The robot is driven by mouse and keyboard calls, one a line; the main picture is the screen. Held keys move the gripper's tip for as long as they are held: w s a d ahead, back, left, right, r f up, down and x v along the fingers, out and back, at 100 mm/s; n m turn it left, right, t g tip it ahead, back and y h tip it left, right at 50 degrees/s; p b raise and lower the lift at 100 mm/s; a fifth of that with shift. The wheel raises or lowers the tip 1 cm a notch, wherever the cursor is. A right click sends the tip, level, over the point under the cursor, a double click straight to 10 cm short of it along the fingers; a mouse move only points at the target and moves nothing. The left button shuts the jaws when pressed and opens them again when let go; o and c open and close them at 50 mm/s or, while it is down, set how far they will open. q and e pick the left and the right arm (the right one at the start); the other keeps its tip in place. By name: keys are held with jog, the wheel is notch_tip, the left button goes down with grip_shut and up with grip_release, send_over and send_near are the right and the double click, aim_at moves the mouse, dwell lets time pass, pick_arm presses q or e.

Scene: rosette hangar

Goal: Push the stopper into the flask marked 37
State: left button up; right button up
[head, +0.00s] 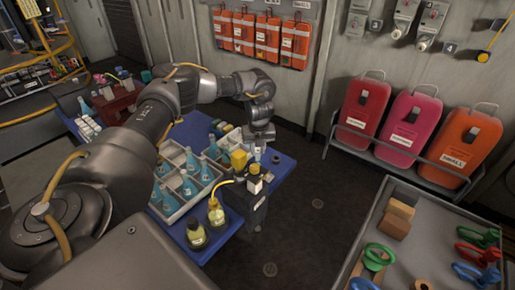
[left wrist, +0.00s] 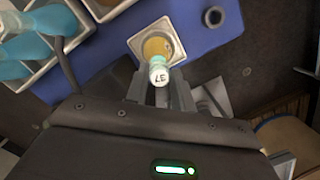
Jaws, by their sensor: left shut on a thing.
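My left gripper (head: 258,149) is over the far right part of the blue table in the head view. In the left wrist view its two fingers (left wrist: 158,92) stand either side of a small pale stopper (left wrist: 158,73), shut on it. A dark mark that looks like 37, upside down, shows on the pale end. Just beyond it is a tan round thing (left wrist: 156,44) in a square metal holder (left wrist: 135,41). Whether the stopper touches a flask, and how deep it sits, I cannot tell. My right gripper does not show.
A partitioned tray of blue flasks (head: 173,211) stands on the blue table (head: 207,253). A grey cart (head: 430,222) with coloured tools is at right; dark floor lies between.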

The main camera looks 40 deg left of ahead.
pick_arm(q)
jog(key=shift+f, duration=0.1)
jog(key=shift+f, duration=0.6)
jog(key=shift+f, duration=0.15)
dwell(0.3)
jog(key=shift+f+b, duration=0.3)
jog(key=shift+f, duration=0.05)
jog(key=o, duration=1.5)
jog(key=shift+r, duration=0.15)
